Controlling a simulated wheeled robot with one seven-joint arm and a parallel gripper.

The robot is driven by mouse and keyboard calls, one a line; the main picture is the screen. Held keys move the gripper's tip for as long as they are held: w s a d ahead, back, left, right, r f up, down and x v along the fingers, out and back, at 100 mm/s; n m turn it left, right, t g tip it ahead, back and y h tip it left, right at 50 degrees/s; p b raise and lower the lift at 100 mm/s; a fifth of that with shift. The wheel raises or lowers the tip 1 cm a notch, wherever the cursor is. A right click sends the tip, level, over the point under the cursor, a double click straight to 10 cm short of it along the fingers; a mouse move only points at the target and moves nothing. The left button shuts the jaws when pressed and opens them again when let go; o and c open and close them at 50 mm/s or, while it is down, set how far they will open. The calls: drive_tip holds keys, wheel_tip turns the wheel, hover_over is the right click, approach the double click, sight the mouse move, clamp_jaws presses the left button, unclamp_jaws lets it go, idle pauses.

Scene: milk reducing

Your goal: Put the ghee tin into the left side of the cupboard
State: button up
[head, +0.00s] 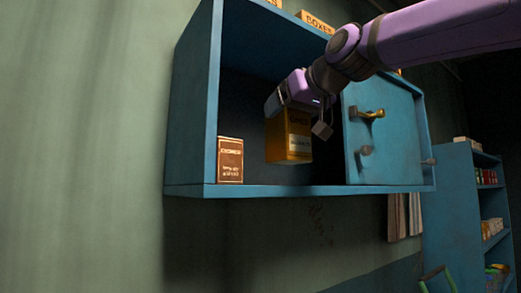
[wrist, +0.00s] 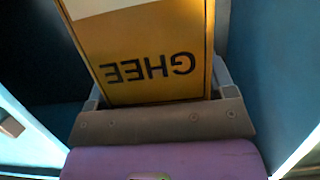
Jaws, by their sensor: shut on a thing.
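The ghee tin (head: 290,135) is a yellow box. It hangs upright from my gripper (head: 291,104), inside the open left side of the blue cupboard (head: 260,190). Its bottom appears a little above the cupboard floor. In the wrist view the tin (wrist: 150,75) shows the word GHEE upside down, with my gripper's jaws (wrist: 158,92) at its two sides. My gripper is shut on the tin near its top. The far side of the tin is hidden.
A brown box (head: 230,160) stands at the cupboard's left front corner. Floor between brown box and tin looks clear. Blue shelves (head: 455,200) stand at right.

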drive_tip(key=d+f+x, duration=0.1)
drive_tip(key=x, duration=1)
drive_tip(key=shift+w+f, duration=0.15)
drive_tip(key=shift+f, duration=0.05)
drive_tip(key=o, duration=1.8)
drive_tip(key=shift+f, duration=0.1)
